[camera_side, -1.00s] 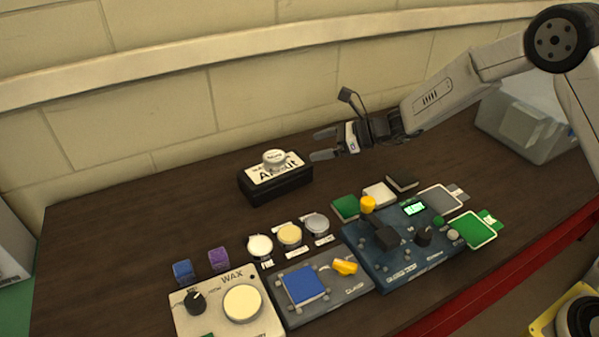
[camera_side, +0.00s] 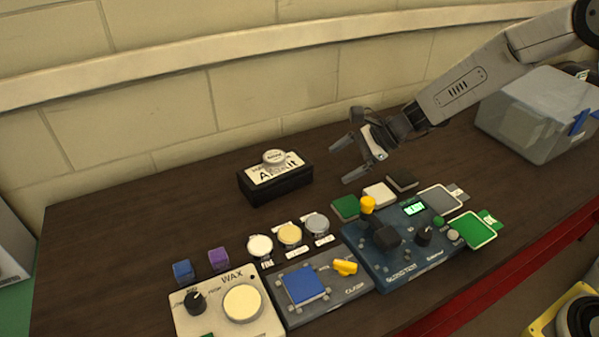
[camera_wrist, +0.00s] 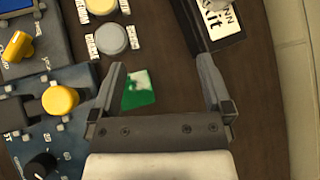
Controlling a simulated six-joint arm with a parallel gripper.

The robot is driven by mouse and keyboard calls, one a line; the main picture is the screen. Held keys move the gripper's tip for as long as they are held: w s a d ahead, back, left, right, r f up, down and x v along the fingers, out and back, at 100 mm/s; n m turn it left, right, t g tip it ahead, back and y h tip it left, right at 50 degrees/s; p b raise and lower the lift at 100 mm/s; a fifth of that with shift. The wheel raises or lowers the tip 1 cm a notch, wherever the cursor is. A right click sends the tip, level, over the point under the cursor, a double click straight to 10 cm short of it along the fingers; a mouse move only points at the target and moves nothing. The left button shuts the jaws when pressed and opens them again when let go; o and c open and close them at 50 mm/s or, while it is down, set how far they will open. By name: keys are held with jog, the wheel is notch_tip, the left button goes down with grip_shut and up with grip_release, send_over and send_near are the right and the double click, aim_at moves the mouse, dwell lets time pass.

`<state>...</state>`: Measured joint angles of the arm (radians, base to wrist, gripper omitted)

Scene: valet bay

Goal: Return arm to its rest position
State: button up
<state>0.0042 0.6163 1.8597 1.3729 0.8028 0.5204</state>
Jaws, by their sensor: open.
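My gripper (camera_side: 345,160) is open and empty, held above the brown table to the right of a black box with a labelled top (camera_side: 275,181). In the wrist view my two fingers (camera_wrist: 161,95) are spread apart. A green block (camera_wrist: 139,91) shows below and between them, not touching as far as I can see. My forearm reaches in from the upper right in the side view.
A wax panel (camera_side: 228,308), a clamp panel (camera_side: 322,294) and a dark blue panel (camera_side: 385,262) line the front. Green (camera_side: 345,207), white (camera_side: 380,194) and black (camera_side: 402,179) blocks lie behind. A clear bin (camera_side: 535,115) stands at right. The left back table is clear.

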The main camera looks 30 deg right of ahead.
jog(key=s+d+n+h, duration=0.3)
jog(key=s+d+n, duration=0.1)
jog(key=s+n, duration=0.1)
jog(key=s+d+n+g+h, duration=0.1)
jog(key=s+d+n+h, duration=0.2)
jog(key=s+n, duration=0.3)
jog(key=s+d+n+h, duration=0.3)
jog(key=s+n, duration=0.3)
jog(key=s, duration=0.3)
jog(key=shift+s+d+f+g, duration=0.1)
jog(key=shift+d+g, duration=0.1)
jog(key=shift+d, duration=0.25)
jog(key=shift+s+d+f+g, duration=0.1)
jog(key=shift+d+g, duration=0.1)
jog(key=shift+d, duration=0.2)
jog(key=shift+s+d+n, duration=0.3)
jog(key=shift+s+n, duration=0.35)
jog(key=shift+n, duration=0.15)
